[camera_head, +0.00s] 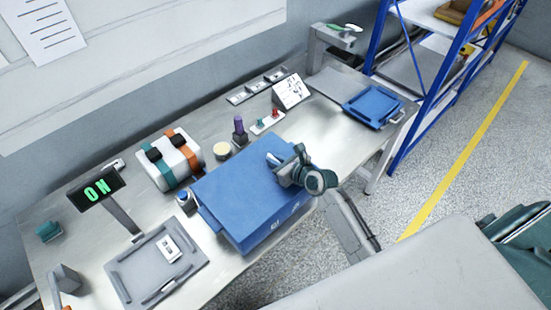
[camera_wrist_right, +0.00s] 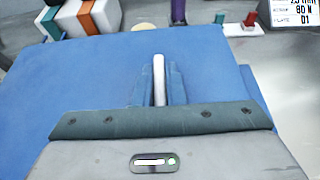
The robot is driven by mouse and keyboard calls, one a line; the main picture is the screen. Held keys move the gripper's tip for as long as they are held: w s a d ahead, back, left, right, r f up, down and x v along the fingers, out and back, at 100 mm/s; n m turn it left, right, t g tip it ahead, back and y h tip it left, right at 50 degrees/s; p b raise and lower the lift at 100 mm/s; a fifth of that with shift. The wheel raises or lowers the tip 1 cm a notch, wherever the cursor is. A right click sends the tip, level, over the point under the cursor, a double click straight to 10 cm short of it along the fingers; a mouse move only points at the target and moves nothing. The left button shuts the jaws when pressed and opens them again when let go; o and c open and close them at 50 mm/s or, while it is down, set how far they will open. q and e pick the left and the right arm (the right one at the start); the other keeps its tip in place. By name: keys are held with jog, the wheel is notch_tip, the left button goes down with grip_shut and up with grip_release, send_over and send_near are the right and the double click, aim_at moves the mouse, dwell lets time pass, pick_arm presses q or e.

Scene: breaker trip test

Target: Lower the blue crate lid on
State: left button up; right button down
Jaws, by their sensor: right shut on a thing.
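The blue crate lid (camera_head: 240,185) is a flat blue slab over the blue crate (camera_head: 272,232) at the table's front edge. It fills much of the right wrist view (camera_wrist_right: 95,75). My right gripper (camera_head: 284,164) is over the lid's right part, shut on the lid's pale upright handle, which shows between the fingers in the wrist view (camera_wrist_right: 159,80). The lid looks about level and covers the crate's opening. I cannot tell whether a small gap is left between lid and crate. My left gripper is not in view.
A white case with orange and teal bands (camera_head: 172,160) and a purple-topped item (camera_head: 239,128) stand behind the crate. A grey tray (camera_head: 155,268) and an ON display (camera_head: 97,189) are at left. A blue tray-like piece (camera_head: 374,106) lies at the table's right end.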

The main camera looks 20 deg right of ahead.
jog(key=c, duration=1.4)
grip_release()
jog(key=b+v, duration=0.1)
jog(key=v, duration=0.8)
jog(key=shift+s+d, duration=0.1)
jog(key=shift+s, duration=0.2)
jog(key=shift+s+d+r, duration=0.2)
jog(key=shift+s+r, duration=0.1)
jog(key=shift+s, duration=0.2)
